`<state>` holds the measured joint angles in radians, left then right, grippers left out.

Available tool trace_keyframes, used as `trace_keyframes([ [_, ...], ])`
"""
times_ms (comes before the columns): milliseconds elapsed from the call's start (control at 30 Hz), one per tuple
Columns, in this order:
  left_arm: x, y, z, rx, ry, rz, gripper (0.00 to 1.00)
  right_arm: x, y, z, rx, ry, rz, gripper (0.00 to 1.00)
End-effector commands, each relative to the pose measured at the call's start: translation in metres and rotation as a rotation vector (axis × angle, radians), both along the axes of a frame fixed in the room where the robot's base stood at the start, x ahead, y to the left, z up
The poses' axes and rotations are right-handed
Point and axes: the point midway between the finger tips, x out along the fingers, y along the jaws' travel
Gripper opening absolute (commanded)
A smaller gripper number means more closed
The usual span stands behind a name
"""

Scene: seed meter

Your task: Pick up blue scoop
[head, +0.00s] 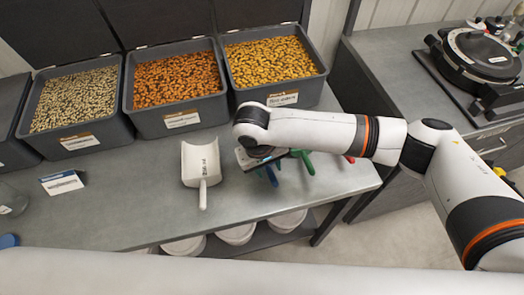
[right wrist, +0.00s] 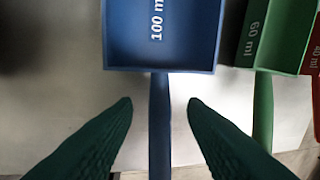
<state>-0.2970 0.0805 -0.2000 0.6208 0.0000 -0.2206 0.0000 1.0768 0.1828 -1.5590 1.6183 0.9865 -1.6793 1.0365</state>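The blue scoop (right wrist: 160,35), marked 100 ml, lies on the bench with its handle (right wrist: 159,125) pointing toward the near side. My right gripper (right wrist: 159,103) is open above the scoop. Its two dark fingers stand on either side of the handle with a gap at each side, apart from it in the picture. My left gripper is not in view.
A green scoop (right wrist: 268,35) marked 60 ml and a red scoop (right wrist: 314,55) lie close to the right. A white scoop (head: 200,162) lies to the left. Bins of seed (head: 175,85) line the back. The bench's front edge is near the scoop handles.

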Motion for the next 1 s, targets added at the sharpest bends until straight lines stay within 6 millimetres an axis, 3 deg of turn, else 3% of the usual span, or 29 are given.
trace_keyframes([
  [167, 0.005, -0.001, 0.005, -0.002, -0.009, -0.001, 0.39, 0.001, -0.004, -0.018, -0.001, 0.0, 0.002, 0.39],
  [400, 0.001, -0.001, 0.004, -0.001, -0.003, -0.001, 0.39, 0.001, -0.004, -0.021, 0.0, -0.001, 0.002, 0.39],
  [667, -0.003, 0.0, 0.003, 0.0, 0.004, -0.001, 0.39, 0.001, -0.004, -0.021, 0.0, -0.001, 0.002, 0.0],
  [1000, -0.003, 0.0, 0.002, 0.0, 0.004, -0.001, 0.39, 0.001, -0.003, -0.016, 0.002, -0.002, 0.003, 0.0],
])
